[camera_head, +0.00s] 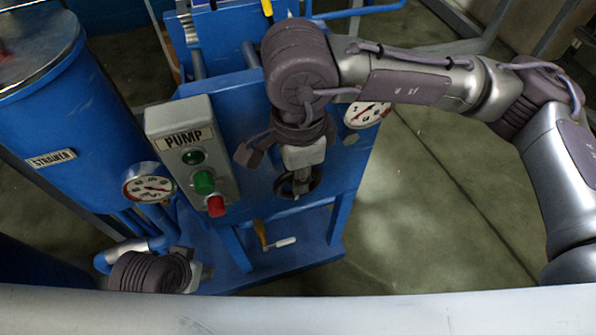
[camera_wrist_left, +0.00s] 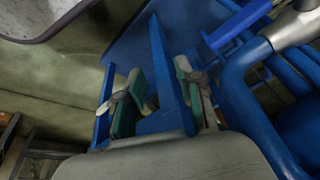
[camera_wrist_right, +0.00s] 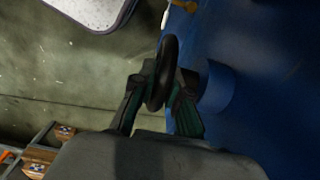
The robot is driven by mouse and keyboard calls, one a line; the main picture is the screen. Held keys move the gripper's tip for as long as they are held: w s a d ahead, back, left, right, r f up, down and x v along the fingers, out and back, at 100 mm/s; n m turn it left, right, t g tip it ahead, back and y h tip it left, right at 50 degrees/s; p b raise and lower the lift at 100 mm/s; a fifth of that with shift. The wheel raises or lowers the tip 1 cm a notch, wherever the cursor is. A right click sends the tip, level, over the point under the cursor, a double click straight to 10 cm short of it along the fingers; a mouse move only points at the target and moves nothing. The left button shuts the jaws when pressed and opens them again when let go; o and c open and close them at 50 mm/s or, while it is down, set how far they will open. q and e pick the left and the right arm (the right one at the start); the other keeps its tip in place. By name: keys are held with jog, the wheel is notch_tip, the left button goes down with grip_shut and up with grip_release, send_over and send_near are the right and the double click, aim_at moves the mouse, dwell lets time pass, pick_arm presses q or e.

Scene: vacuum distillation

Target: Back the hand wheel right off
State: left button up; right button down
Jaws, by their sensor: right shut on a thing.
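The hand wheel (camera_head: 315,183) is a dark round ring on the front of the blue pump stand. My right gripper (camera_head: 297,182) comes down over it and hides part of it. In the right wrist view, the black wheel rim (camera_wrist_right: 168,62) stands edge-on between the green-padded fingers of my right gripper (camera_wrist_right: 160,88), which is shut on it. My left gripper (camera_head: 201,276) is low at the left, partly hidden by its own wrist. In the left wrist view, the fingers of my left gripper (camera_wrist_left: 160,82) are apart, with a blue stand edge showing in the gap.
The grey PUMP box (camera_head: 190,150) with green and red buttons is left of the wheel. Gauges (camera_head: 149,189) (camera_head: 368,114) are on both sides. The blue strainer tank (camera_head: 60,110) is at far left. Open floor (camera_head: 430,215) is at right.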

jog(key=shift+a+f+h+b, duration=0.15)
jog(key=shift+a+h+b, duration=0.05)
jog(key=shift+h+b, duration=0.5)
jog(key=shift+t+h, duration=0.4)
jog(key=shift+h, duration=0.1)
pick_arm(q)
jog(key=w+t, duration=0.1)
jog(key=w, duration=0.1)
jog(key=w+d+t, duration=0.1)
jog(key=w, duration=0.1)
jog(key=shift+d+f+h, duration=0.1)
jog(key=shift+f+h, duration=0.05)
jog(key=shift+h, duration=0.15)
pick_arm(e)
jog(key=c, duration=1.2)
grip_release()
jog(key=shift+s, duration=0.1)
jog(key=shift+o, duration=0.2)
jog(key=shift+r, duration=0.2)
jog(key=v, duration=1.2)
jog(key=shift+a, duration=0.2)
jog(key=shift+f, duration=0.1)
